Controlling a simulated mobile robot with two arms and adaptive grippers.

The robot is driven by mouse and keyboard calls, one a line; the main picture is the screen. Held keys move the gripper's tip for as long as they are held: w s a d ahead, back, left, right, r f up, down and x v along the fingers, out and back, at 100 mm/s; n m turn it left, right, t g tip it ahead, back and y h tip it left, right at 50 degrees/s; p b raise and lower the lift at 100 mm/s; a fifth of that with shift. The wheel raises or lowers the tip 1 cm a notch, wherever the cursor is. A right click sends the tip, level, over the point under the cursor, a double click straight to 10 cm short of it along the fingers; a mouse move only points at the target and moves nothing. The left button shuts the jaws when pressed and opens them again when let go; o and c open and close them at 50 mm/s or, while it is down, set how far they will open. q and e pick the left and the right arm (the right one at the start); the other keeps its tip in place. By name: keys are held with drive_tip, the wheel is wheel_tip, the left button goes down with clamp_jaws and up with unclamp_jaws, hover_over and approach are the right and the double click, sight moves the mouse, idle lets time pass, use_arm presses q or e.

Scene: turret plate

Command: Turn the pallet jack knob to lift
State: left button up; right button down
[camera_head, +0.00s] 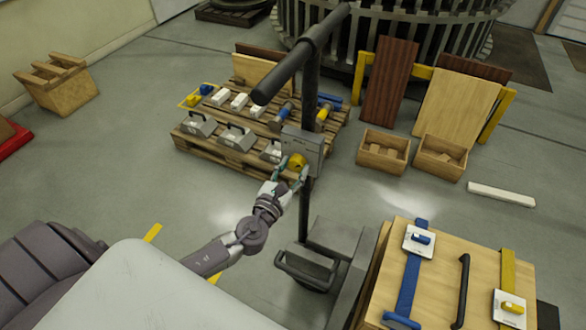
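The yellow knob (297,160) sits on the front of a grey control box (304,143) fixed to the dark upright post of the pallet jack (307,200). My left gripper (293,168) reaches up from below, with its teal-tipped fingers spread to the two sides of the knob. The fingers look open; whether they touch the knob is too small to tell. The jack's dark handle bar (295,60) slants across above the box. My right gripper is not in view.
A wooden pallet (215,145) with grey, white, blue and yellow parts stands behind the jack. Wooden crates (383,155) and leaning boards stand right of it. A wooden case (435,280) with blue and yellow straps is at the lower right. Grey floor (120,180) is clear at left.

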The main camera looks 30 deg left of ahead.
use_arm(q)
drive_tip(key=c, duration=0.3)
drive_tip(key=shift+c, duration=0.2)
drive_tip(key=n+b, duration=0.2)
drive_tip(key=n, duration=0.2)
drive_tip(key=shift+f+n+b, duration=0.1)
drive_tip(key=shift+n+b, duration=0.2)
drive_tip(key=n+b, duration=0.1)
drive_tip(key=n, duration=0.4)
drive_tip(key=shift+b, duration=0.4)
drive_tip(key=n, duration=0.5)
drive_tip(key=shift+b, duration=0.3)
drive_tip(key=n, duration=0.4)
drive_tip(key=shift+n, duration=0.6)
